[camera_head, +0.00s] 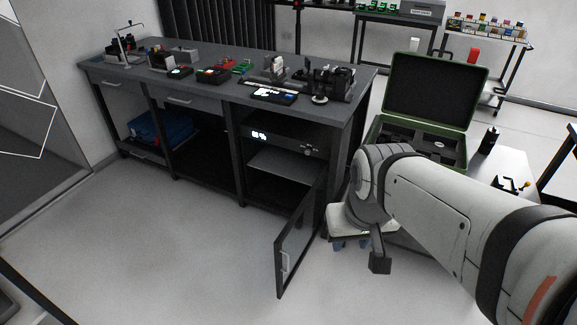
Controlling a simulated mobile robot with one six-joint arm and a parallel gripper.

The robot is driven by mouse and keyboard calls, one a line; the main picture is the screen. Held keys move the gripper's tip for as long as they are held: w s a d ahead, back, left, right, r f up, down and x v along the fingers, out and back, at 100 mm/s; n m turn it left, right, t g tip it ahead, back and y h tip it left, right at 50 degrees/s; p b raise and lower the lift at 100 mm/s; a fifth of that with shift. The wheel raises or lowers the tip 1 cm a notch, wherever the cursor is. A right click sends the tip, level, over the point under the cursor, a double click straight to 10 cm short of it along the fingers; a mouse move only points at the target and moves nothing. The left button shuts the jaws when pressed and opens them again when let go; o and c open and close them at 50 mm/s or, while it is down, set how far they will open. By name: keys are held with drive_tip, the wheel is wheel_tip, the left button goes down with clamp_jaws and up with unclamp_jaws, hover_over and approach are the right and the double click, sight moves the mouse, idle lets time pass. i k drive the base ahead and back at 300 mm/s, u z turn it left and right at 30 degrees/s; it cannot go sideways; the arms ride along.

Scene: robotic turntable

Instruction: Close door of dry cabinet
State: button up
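The dry cabinet (281,138) is built into the right end of the long grey workbench, with a lit display on its front panel and a shelf inside. Its dark-framed glass door (298,246) stands wide open, swung out toward the viewer, with a pale handle near its free edge. My white arm comes in from the lower right and bends right of the door. A small dark block (380,263) hangs below the bend, apart from the door. I cannot make out fingers on it or tell whether it is my gripper.
A white stool seat (345,221) stands close behind the door, partly hidden by my arm. An open green case (433,95) is on a white table at right. The workbench top (225,59) carries several devices. The floor left of the door is clear.

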sight(311, 222)
drive_tip(key=i, duration=0.8)
drive_tip(key=z, duration=1.35)
drive_tip(key=k, duration=1.4)
drive_tip(key=u, duration=0.8)
drive_tip(key=i, duration=1)
drive_tip(key=u, duration=0.1)
